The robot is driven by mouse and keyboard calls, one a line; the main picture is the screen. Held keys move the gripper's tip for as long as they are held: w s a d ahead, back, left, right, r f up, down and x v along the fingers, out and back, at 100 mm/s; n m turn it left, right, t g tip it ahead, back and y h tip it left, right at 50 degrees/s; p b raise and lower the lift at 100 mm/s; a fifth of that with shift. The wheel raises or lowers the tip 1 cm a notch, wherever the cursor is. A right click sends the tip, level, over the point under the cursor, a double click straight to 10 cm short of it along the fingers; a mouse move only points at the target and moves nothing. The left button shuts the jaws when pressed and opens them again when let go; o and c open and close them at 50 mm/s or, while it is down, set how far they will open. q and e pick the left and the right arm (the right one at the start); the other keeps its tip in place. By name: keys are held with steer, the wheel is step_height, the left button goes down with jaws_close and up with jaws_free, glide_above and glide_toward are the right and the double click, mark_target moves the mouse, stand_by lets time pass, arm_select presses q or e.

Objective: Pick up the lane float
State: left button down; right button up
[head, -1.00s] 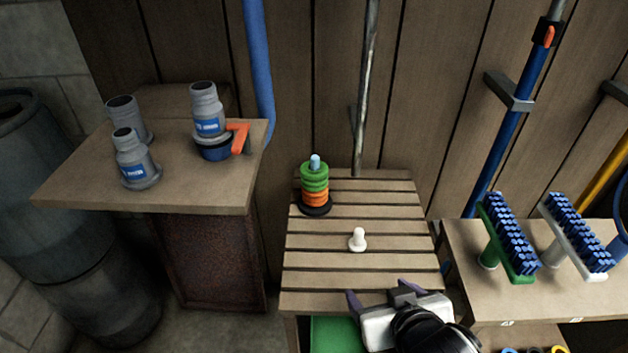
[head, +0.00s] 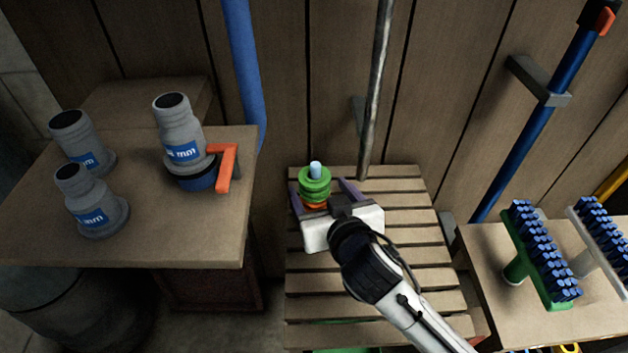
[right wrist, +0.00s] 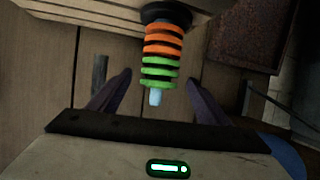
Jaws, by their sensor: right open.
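The lane float (head: 314,184), a stack of green and orange rings on a light blue core, stands upright on the slatted wooden bench. It also shows in the right wrist view (right wrist: 162,58), with its black base disc at the top of the picture. My right gripper (head: 323,196) is open, its purple fingers apart on either side of the float. In the right wrist view the float's blue tip and green rings lie between the fingers (right wrist: 158,82), with gaps on both sides. In the head view the gripper hides the float's lower part. My left gripper is not in view.
Grey pipe fittings (head: 180,132) and an orange-handled valve (head: 226,166) stand on the table at left. A metal pole (head: 377,90) rises behind the bench (head: 400,230). Blue-bristled brushes (head: 540,252) are at right. The bench's right side is clear.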

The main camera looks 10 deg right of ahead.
mark_target(317, 187)
steer(key=x, duration=0.5)
steer(key=shift+w, duration=0.2)
steer(key=shift+r, duration=0.1)
steer(key=c, duration=1.1)
